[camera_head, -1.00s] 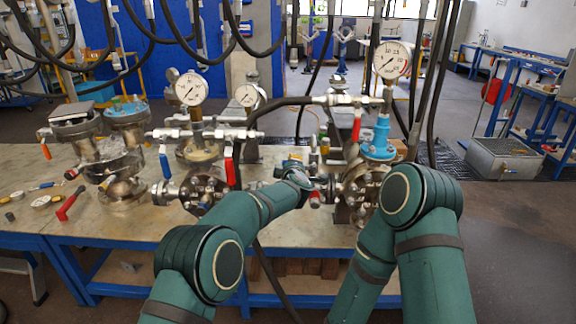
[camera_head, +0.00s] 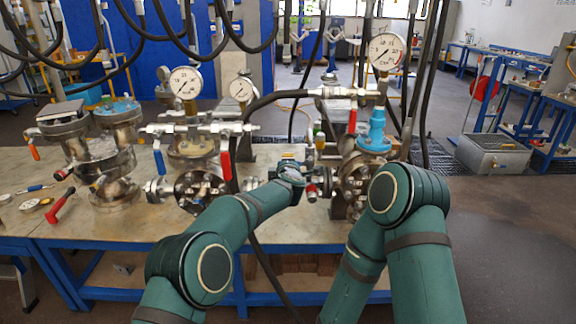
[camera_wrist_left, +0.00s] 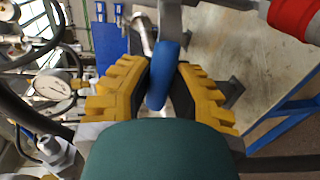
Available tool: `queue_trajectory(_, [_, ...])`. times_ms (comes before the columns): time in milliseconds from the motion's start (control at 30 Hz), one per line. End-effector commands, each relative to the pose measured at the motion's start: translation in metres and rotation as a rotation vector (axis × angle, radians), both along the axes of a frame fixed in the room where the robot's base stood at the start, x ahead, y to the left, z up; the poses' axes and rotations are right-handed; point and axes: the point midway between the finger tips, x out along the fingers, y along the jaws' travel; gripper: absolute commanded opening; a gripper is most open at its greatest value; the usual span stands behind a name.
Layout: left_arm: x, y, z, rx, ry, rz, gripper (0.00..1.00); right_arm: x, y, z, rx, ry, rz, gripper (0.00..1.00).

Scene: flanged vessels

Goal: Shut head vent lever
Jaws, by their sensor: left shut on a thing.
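In the left wrist view, the yellow-padded fingers of my left gripper (camera_wrist_left: 157,88) are closed around a blue lever handle (camera_wrist_left: 166,62). A grey metal part meets the handle at the top of that view. In the head view, my left gripper (camera_head: 291,172) is between the two right-hand flanged vessels, close to a red fitting (camera_head: 311,190); my own wrist hides the held handle there. Which lever is the head vent is not marked. My right arm is in the head view, but its gripper is hidden.
A blue lever (camera_head: 160,162) and a red lever (camera_head: 225,164) hang by the middle vessel (camera_head: 195,188). The right vessel (camera_head: 352,184) carries a blue neck (camera_head: 376,132) and gauge (camera_head: 386,50). Black hoses hang overhead. A red-handled tool (camera_head: 60,206) lies on the bench (camera_head: 130,225).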

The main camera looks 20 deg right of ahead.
Motion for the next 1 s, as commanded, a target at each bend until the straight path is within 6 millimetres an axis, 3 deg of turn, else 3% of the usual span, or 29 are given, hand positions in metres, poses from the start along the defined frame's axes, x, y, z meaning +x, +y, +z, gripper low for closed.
queue_trajectory(33, [-0.001,-0.001,-0.003,0.0,0.005,-0.002,0.0,0.0,0.0,0.0,0.0,0.0,0.0,0.47])
queue_trajectory(67, [-0.001,-0.001,-0.003,0.0,0.005,-0.002,0.23,0.0,0.0,0.0,0.0,0.0,0.0,0.47])
queue_trajectory(100, [-0.001,-0.001,-0.003,0.001,0.005,-0.002,0.37,0.0,0.0,0.0,0.0,0.0,0.0,0.47])
queue_trajectory(133, [-0.001,-0.001,-0.003,0.001,0.005,-0.002,0.47,0.0,0.0,0.0,0.0,0.0,0.0,0.47])
queue_trajectory(167, [-0.001,-0.001,-0.003,0.001,0.004,-0.002,0.51,0.0,0.0,0.0,0.0,0.0,0.0,0.47])
queue_trajectory(633, [-0.006,0.001,0.001,0.003,0.002,-0.001,0.51,0.0,0.0,0.0,0.0,0.0,0.0,0.47])
queue_trajectory(1000, [-0.044,0.012,0.009,0.002,0.001,-0.002,0.51,0.0,0.0,0.0,0.0,0.0,0.0,0.47])
